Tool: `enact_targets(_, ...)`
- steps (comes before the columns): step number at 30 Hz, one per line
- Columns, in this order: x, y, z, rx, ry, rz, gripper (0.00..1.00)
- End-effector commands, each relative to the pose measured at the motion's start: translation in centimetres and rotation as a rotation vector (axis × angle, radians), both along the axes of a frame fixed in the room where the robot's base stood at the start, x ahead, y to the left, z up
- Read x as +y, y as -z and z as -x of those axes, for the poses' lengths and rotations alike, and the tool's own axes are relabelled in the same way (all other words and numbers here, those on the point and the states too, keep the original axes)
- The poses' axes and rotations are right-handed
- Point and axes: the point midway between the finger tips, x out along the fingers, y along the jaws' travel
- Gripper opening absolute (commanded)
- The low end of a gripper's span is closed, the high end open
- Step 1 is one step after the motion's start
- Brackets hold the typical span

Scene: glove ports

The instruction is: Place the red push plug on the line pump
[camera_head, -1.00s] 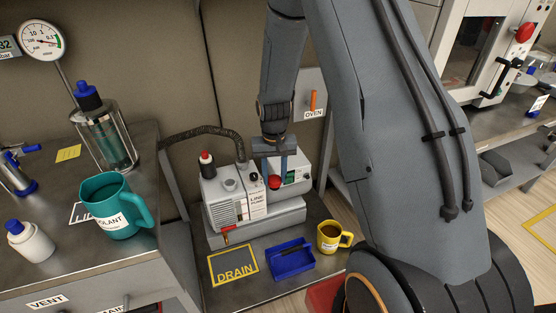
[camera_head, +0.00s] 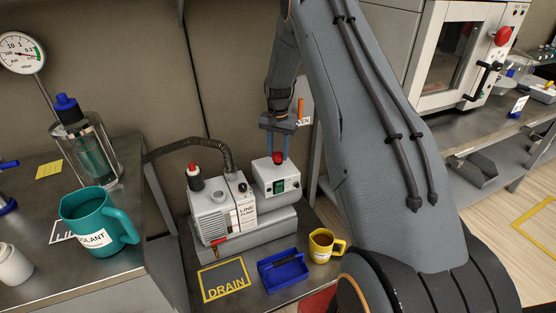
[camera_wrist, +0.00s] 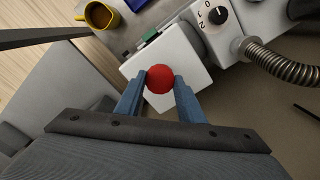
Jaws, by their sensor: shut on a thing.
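My gripper (camera_head: 277,152) points down at the line pump (camera_head: 213,212). Its blue fingers are shut on the red push plug (camera_head: 278,158), which shows as a round red knob. In the wrist view the plug (camera_wrist: 160,79) sits between the fingertips, in front of the pump's white box (camera_wrist: 184,55). In the head view it appears at the top of that box (camera_head: 262,181), which has a green switch on its front. I cannot tell whether the plug touches the box. The plug's lower part is hidden.
A ribbed hose (camera_head: 190,146) runs from the pump to the left. A blue tray (camera_head: 284,271), a yellow mug (camera_head: 322,247) and the DRAIN mark (camera_head: 224,279) are in front. A teal jug (camera_head: 92,220) stands at left.

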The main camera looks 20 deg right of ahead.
Motion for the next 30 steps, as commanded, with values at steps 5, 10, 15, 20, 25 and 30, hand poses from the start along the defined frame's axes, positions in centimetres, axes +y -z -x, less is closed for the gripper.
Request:
enact_targets(5, 0.1, 1.9, 0.1, 0.002, -0.001, -0.001, 0.13)
enact_targets(10, 0.0, 3.7, 0.1, 0.001, -0.001, 0.0, 0.13)
enact_targets(15, 0.0, 3.8, 0.0, 0.0, -0.001, 0.0, 0.13)
enact_targets(20, 0.0, 4.1, 0.0, 0.001, -0.001, -0.001, 0.13)
enact_targets(25, 0.0, 4.0, 0.1, 0.001, -0.001, -0.001, 0.54)
enact_targets(30, 0.0, 4.0, 0.1, 0.0, -0.001, 0.0, 0.54)
